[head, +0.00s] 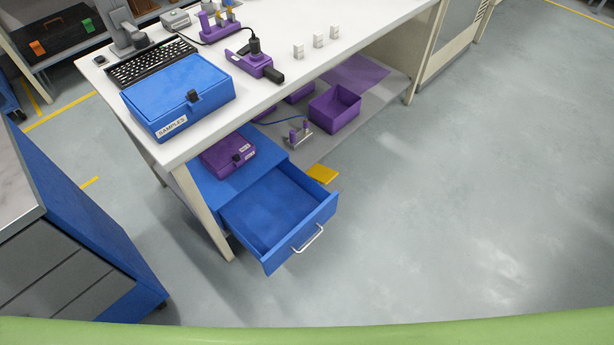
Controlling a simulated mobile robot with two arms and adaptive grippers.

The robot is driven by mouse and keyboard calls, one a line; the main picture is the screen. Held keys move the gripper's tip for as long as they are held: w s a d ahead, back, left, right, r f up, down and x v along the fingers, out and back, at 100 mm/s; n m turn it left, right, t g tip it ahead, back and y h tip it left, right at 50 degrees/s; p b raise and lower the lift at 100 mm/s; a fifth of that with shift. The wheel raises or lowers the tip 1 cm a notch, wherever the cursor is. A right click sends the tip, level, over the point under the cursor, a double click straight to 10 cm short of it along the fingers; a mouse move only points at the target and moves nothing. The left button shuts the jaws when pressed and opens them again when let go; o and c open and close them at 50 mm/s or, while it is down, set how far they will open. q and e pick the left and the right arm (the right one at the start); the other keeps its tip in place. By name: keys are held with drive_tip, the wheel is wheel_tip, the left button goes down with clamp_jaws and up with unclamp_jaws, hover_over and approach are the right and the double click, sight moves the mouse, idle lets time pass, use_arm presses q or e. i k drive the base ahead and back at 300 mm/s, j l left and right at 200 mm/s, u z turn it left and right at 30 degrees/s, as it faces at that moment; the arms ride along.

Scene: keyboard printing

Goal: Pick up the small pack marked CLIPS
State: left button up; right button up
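I cannot read the word CLIPS on anything in the head view. Three small white pieces stand in a row on the white table: a left one (299,51), a middle one (319,40) and a right one (334,31). Any marks on them are too small to read, so I cannot tell whether one is the pack. Neither of my grippers is in view.
A blue box (160,110) labelled SAMPLES, a keyboard (150,63) and a purple power strip (255,64) are on the table (375,15). Below, a blue drawer (275,212) stands open and empty. A purple bin (335,110) sits behind. Open floor (470,180) lies right.

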sight(317, 36)
drive_tip(key=u, duration=0.85)
drive_tip(key=i+l+u, duration=0.15)
drive_tip(key=l+u, duration=0.25)
drive_tip(key=l, duration=0.15)
drive_tip(key=l+u, duration=0.35)
drive_tip(key=l, duration=0.15)
drive_tip(key=l+u, duration=0.4)
drive_tip(key=l, duration=0.2)
drive_tip(key=l+u, duration=0.4)
drive_tip(key=l, duration=0.15)
drive_tip(key=k, duration=0.05)
